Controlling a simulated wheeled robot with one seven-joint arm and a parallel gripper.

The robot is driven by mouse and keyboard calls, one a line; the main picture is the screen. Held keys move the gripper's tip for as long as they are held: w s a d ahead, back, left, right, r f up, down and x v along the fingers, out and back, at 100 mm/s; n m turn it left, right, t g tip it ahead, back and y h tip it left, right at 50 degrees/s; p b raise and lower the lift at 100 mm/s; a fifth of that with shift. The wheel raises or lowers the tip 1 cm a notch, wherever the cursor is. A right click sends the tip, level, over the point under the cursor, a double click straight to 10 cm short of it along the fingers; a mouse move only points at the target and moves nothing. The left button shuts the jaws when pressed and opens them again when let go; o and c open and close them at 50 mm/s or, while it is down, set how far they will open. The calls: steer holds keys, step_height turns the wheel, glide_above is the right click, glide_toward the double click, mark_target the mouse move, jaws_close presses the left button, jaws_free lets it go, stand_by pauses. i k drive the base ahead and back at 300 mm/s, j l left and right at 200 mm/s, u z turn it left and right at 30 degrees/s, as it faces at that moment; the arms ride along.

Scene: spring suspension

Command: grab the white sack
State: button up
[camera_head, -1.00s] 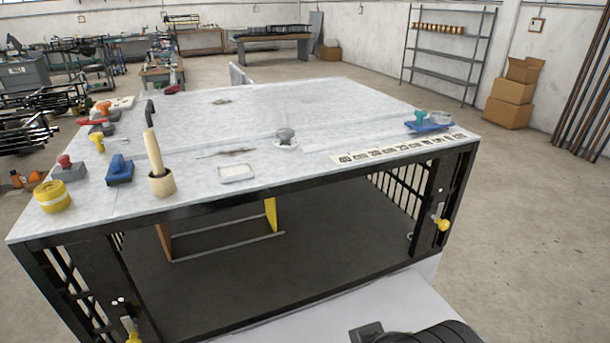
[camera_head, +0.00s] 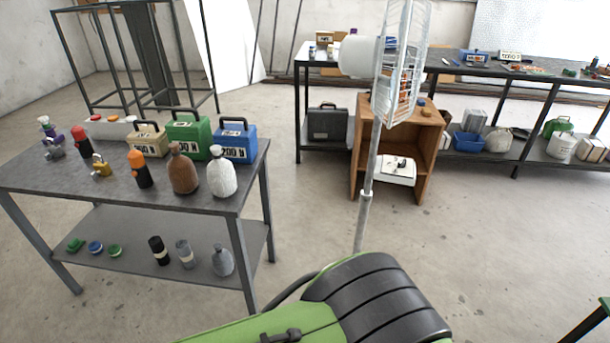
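A white sack (camera_head: 222,178), shaped like a bottle with a narrow neck, stands upright near the front right corner of the dark metal table (camera_head: 62,180) at left. A brown sack (camera_head: 184,173) of similar shape stands just to its left. A smaller grey sack (camera_head: 223,260) stands on the table's lower shelf. An off-white, rounded bag (camera_head: 498,140) sits on the lower shelf of the far bench at right. My gripper is out of view; only a green and black part of my own body shows at the bottom.
Green (camera_head: 186,130) and blue (camera_head: 238,145) toolboxes stand behind the sacks; an orange-capped black bottle (camera_head: 142,172) is left of them. A white fan (camera_head: 400,70) on a pole stands before a wooden cabinet (camera_head: 358,180). Floor between table and pole is clear.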

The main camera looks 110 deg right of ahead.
mark_target(221, 177)
steer(key=z, duration=3.35)
steer(key=i+j+u, duration=0.25)
steer(key=i, duration=0.45)
steer(key=i+j+u, duration=0.1)
steer(key=i+u, duration=0.15)
steer(key=i, duration=0.5)
